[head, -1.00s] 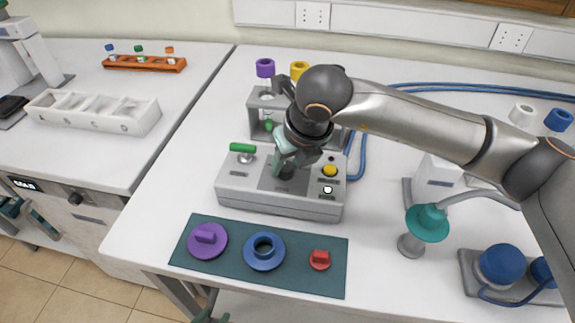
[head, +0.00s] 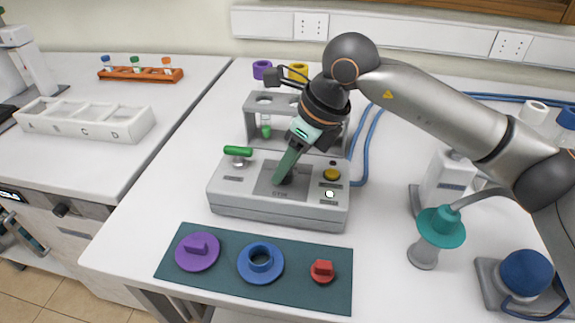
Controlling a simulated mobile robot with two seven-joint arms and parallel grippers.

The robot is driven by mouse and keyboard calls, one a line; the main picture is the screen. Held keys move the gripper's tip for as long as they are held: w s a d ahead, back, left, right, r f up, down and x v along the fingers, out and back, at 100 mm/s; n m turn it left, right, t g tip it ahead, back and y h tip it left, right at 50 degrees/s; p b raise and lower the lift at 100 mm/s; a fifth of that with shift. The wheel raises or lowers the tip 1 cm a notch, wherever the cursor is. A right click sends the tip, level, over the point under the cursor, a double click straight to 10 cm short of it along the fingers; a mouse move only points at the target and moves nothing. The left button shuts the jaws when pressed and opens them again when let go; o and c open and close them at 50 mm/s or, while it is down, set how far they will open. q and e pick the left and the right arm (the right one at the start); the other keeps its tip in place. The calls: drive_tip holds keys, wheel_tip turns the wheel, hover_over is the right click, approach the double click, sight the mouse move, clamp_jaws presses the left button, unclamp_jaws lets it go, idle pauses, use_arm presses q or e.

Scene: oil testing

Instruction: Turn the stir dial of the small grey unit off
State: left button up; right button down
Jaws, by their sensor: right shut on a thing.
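The small grey unit (head: 235,207) sits on the white bench in the middle of the head view. It has a green-handled lever on its left, a yellow button on its right and a dark recessed panel between them. The stir dial (head: 287,180) is a dark knob on that panel, above a small label. My right gripper (head: 284,178) reaches down from the upper right, its green fingers shut on the dial. The fingers hide most of the dial, so its pointing direction cannot be told. My left gripper is not in view.
A grey rack (head: 250,113) with a green-tipped vial stands right behind the unit. A teal mat (head: 218,277) with purple, blue and red pieces lies in front. A teal funnel-like cup (head: 441,228) and a white box (head: 447,180) stand to the right.

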drive_tip(key=shift+r, duration=0.1)
idle(0.3)
drive_tip(key=shift+c, duration=2.3)
unclamp_jaws()
drive_tip(key=v, duration=1.2)
drive_tip(key=shift+r, duration=0.2)
